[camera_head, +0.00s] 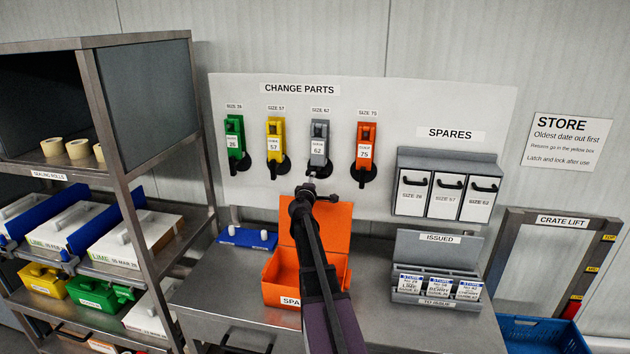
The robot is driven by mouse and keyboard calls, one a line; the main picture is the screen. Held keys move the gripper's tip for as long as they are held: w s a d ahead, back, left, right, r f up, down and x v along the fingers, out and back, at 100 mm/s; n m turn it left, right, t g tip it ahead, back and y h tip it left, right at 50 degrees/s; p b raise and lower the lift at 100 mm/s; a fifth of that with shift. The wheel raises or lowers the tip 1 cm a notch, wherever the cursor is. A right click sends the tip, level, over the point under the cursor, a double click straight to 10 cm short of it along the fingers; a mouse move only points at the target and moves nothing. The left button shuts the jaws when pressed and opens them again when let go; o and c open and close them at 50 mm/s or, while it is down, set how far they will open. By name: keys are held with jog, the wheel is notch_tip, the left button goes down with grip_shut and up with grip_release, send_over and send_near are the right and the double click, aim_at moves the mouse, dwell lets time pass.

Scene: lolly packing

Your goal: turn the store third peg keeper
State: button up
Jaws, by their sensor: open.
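The third peg on the change parts board carries a grey part (318,143) labelled 62, under a sign that reads size 62. Its black keeper (326,171) shows at the foot of the grey part, partly hidden by my gripper. My gripper (310,180) is at the end of the dark arm, just below the grey part and in front of the keeper. It is open, with nothing seen between its fingers. Whether it touches the keeper cannot be told. The keeper's exact turn is also hidden.
Green (235,139), yellow (275,140) and orange (366,146) parts hang on the neighbouring pegs. Below stands an open orange box (277,272) on the steel bench (222,290). A metal shelf (145,205) stands left; grey spares holders (447,165) hang right.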

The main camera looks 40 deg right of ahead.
aim_at(317, 174)
jog(key=shift+x, duration=3)
